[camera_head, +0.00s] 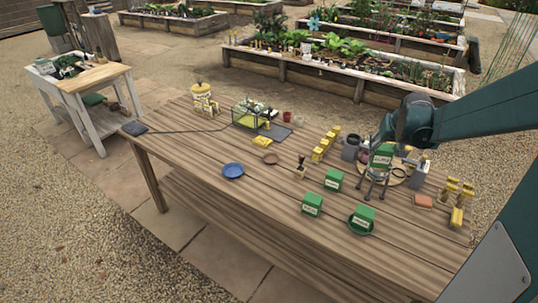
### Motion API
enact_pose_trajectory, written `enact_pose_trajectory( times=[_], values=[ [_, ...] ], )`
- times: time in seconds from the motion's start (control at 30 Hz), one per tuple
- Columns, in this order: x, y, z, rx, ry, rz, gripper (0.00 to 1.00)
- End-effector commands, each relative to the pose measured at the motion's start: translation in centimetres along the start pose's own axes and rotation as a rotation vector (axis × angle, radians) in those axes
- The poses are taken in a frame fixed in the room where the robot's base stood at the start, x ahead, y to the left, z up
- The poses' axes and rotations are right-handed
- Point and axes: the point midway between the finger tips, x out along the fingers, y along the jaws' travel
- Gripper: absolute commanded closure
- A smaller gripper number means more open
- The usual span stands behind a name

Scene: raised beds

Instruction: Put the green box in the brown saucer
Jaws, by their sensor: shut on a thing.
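The brown saucer (271,159) lies flat on the wooden table, small, empty and right of a blue saucer. My gripper (377,180) is over the right part of the table, well to the right of the brown saucer. It is shut on a green box (382,157) with a white label; the fingers and wrist cover part of it. Three other green boxes with white labels are on the table: one (333,180) behind, one (312,204) at the front, and one (363,214) in a green saucer (352,226). The label words are too small to read.
The blue saucer (232,171) is empty. A glass case (247,115), a yellow pot (201,90) and a small red pot (288,117) stand farther back. The table's front left is clear.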

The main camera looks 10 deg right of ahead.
Motion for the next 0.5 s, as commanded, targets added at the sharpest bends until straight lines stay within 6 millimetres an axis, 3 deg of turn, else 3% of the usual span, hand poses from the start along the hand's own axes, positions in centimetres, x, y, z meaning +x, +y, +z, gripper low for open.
enact_pose_trajectory(
  times=[0.1,0.5],
  values=[
    [1.0,-3.1,-2.3,-0.031,0.0,-0.017,0.71],
    [4.4,-13.9,-8.1,-0.123,0.0,-0.07,0.71]
  ],
)
